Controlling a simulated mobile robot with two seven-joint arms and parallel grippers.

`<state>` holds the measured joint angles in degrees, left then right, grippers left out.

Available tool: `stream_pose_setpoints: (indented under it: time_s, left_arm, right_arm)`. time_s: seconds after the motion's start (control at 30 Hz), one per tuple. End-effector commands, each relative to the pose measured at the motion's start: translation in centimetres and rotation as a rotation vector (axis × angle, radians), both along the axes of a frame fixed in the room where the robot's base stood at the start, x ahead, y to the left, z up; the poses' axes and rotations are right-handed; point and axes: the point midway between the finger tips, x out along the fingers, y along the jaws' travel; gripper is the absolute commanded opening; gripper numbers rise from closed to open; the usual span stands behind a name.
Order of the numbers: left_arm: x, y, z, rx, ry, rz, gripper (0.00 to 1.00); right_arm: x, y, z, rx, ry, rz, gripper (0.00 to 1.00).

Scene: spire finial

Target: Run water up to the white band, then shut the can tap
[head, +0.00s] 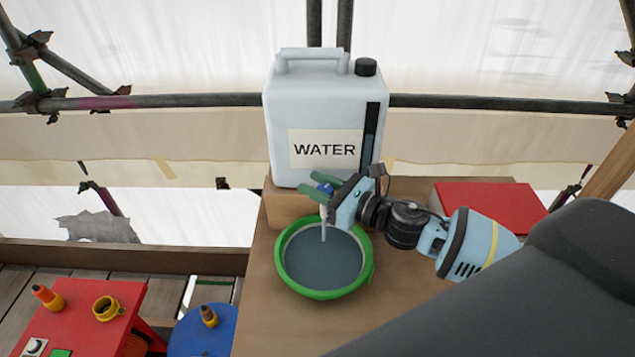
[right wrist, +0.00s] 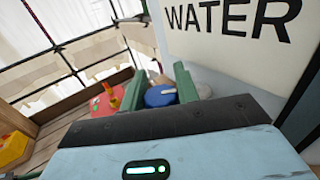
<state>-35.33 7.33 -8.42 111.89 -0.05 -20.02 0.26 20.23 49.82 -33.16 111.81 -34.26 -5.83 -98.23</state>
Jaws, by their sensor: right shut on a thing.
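The white water can (head: 285,115) stands upright on a block, with a dark level strip on its right side. A thin stream (head: 323,233) runs from the spout into the green bowl (head: 321,294). Grey-blue water (head: 322,264) covers the bowl's bottom and reaches well up its wall. My left gripper is not in view.
The bowl stands on a wooden bench (head: 255,320). A red box (head: 490,205) is on the right of the bench. A red table (head: 75,315) with small items and a blue stool (head: 190,335) are at lower left. Scaffold poles (head: 200,100) run behind.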

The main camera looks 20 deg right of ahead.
Motion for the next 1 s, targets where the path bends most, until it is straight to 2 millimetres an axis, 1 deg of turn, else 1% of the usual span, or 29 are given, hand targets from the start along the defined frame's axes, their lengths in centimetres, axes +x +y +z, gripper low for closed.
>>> stream_pose_setpoints:
  time_s: [0.03, 0.2, 0.4, 0.6, 0.77, 1.0]
  left_arm:
    - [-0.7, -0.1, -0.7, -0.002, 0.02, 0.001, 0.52]
    - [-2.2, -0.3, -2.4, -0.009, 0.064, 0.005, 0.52]
    - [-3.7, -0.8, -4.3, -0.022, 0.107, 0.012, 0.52]
    - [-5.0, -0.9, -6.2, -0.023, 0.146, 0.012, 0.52]
    - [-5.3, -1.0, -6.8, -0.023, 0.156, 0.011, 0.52]
    - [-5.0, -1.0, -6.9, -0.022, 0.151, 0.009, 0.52]
  right_arm:
    - [0.1, -0.2, -0.4, -0.006, 0.004, 0.04, 0.08]
    - [0.0, 0.1, -0.7, -0.002, 0.006, 0.195, 0.08]
    - [-0.2, 0.4, -0.6, 0.001, 0.004, 0.352, 0.08]
    - [-0.4, 0.5, -0.4, 0.001, 0.0, 0.464, 0.08]
    - [-0.5, 0.6, -0.2, 0.001, -0.001, 0.52, 0.08]
    - [-0.6, 0.6, 0.1, 0.002, -0.004, 0.552, 0.08]
